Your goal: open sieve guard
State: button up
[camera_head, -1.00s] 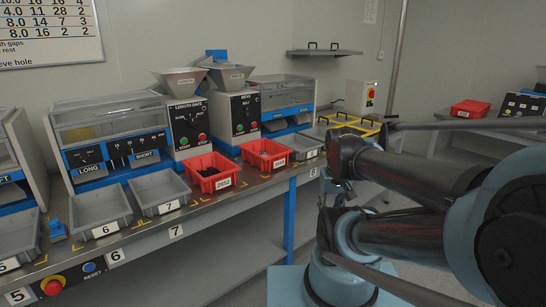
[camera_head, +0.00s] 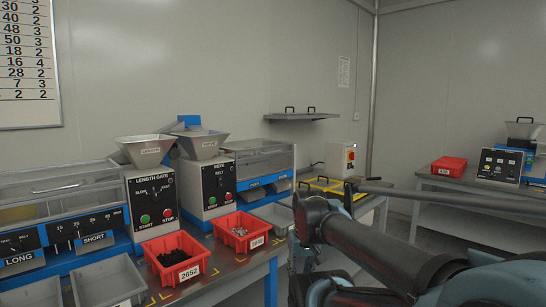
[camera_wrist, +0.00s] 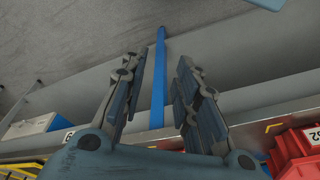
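The sieve machine's dark control panel (camera_head: 219,185) stands at the back of the bench, with a grey hopper (camera_head: 201,146) above it. To its right is the sieve's clear guard (camera_head: 265,163), which looks closed over the blue-fronted housing. My gripper (camera_wrist: 160,66) is open and empty in the wrist view, its two fingers spread apart. A blue bench post and the bench edge show beyond the fingers. The guard does not show in the wrist view. In the head view my arm reaches in from the lower right, and I cannot make out the fingers there.
Red bins with dark pieces (camera_head: 176,259) and light pieces (camera_head: 240,232) stand in front of the machines. The length gate panel (camera_head: 151,203) is to the left. A yellow-framed panel (camera_head: 333,188) and a white switch box (camera_head: 342,158) are to the right. A shelf (camera_head: 303,116) hangs on the wall.

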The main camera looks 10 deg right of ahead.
jog(key=w+a+r+m+t+y, duration=0.1)
jog(key=w+a+r+y, duration=0.2)
jog(key=w, duration=0.5)
jog(key=w+a+r+m+t+y, duration=0.2)
jog(key=w+r+y, duration=0.1)
jog(key=w+r, duration=0.4)
jog(key=w+a+r+m+t+y, duration=0.1)
jog(key=w+a+r+y, duration=0.15)
jog(key=w, duration=0.55)
jog(key=w+d+r+m+t+y, duration=0.2)
jog(key=w+d+r+m+t, duration=0.25)
jog(key=w+d, duration=0.5)
jog(key=w+d+r+m+t+y, duration=0.1)
jog(key=w+d+r+m+t, duration=0.2)
jog(key=w+d+r+t, duration=0.6)
jog(key=w+a+g, duration=0.1)
jog(key=w+a, duration=0.2)
jog(key=w, duration=0.2)
jog(key=w+a+g, duration=0.1)
jog(key=w+a, duration=0.3)
jog(key=w, duration=0.1)
jog(key=w+a+g, duration=0.1)
jog(key=w+a, duration=0.3)
jog(key=w, duration=0.1)
jog(key=shift+w+r+n+g, duration=0.1)
jog(key=shift+r+n+g, duration=0.15)
jog(key=shift+c, duration=0.6)
grip_shut()
